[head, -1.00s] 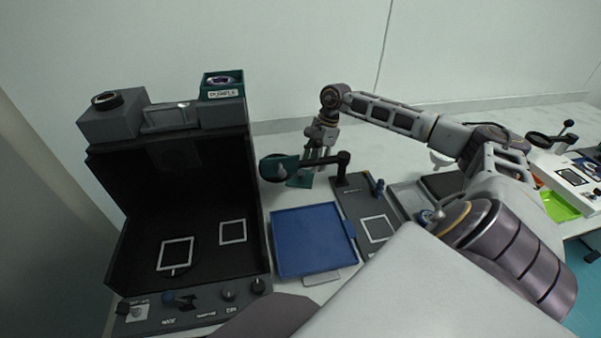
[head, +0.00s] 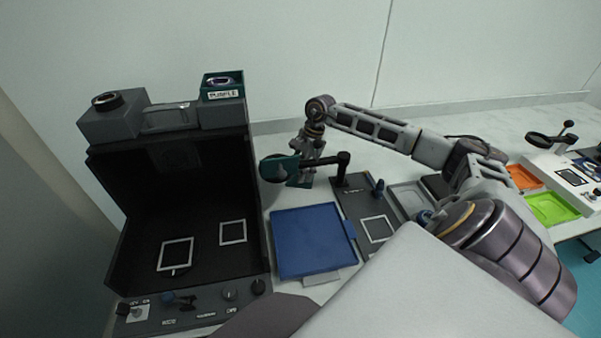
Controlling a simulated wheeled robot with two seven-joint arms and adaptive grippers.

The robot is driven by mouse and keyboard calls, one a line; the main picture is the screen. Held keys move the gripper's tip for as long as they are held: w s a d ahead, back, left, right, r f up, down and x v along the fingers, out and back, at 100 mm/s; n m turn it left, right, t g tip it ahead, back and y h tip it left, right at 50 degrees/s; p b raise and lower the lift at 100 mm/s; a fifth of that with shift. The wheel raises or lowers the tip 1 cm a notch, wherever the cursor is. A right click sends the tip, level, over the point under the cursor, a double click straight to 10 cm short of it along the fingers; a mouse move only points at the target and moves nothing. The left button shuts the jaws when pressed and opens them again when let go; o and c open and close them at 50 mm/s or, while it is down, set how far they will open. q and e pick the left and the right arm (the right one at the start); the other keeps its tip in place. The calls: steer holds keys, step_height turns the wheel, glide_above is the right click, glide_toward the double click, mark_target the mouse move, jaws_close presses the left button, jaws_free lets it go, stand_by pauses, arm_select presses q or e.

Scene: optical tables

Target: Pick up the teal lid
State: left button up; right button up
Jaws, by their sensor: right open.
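A teal piece (head: 304,181), which looks like the teal lid, is behind the blue tray, right of the dark box. It is partly hidden by a black jointed arm with a round dark head (head: 272,170), so I cannot tell how it rests. My right gripper (head: 303,166) points down at the teal piece from above and behind. Its fingers are open, small and overlapped by the black arm; I cannot tell whether they touch the teal. A teal open box (head: 222,90) with a label and a round lens-like thing stands on top of the dark box. My left gripper is not in view.
The open dark box (head: 186,215) stands at the left with knobs along its front. A blue tray (head: 309,240) lies in the middle, beside a dark panel (head: 356,205). Orange (head: 523,177) and green (head: 552,208) trays lie at the right. White wall behind.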

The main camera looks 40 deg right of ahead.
steer(key=shift+f, duration=0.1)
stand_by(0.3)
jaws_close()
